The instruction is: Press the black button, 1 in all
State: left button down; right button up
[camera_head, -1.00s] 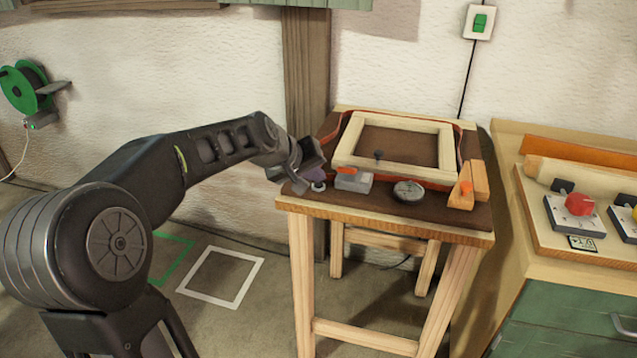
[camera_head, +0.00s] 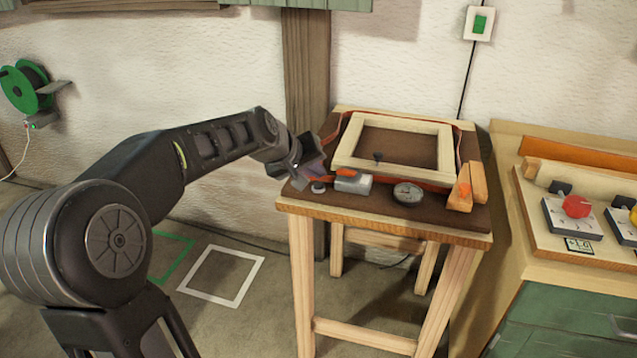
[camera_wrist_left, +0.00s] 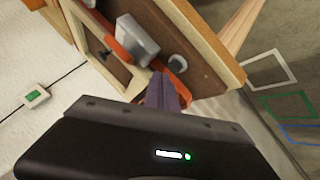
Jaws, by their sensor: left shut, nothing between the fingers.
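The black button (camera_head: 318,187) is a small round dark cap on a pale ring near the left front corner of the small table (camera_head: 445,222). It also shows in the left wrist view (camera_wrist_left: 178,63), uncovered. My left gripper (camera_head: 315,166) is shut and empty. Its purplish fingertips (camera_wrist_left: 164,91) are just behind and above the button in the head view, apart from it. My right gripper is not in view.
A grey block with an orange lever (camera_head: 352,182) stands close right of the button, beside a round dial (camera_head: 407,193). A wooden frame (camera_head: 440,150) with an orange strap lies behind. A cabinet (camera_head: 560,290) stands right, carrying a panel with a small display (camera_head: 579,245).

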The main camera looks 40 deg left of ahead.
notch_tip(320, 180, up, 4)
jog(key=p, duration=0.4)
dwell(1.0)
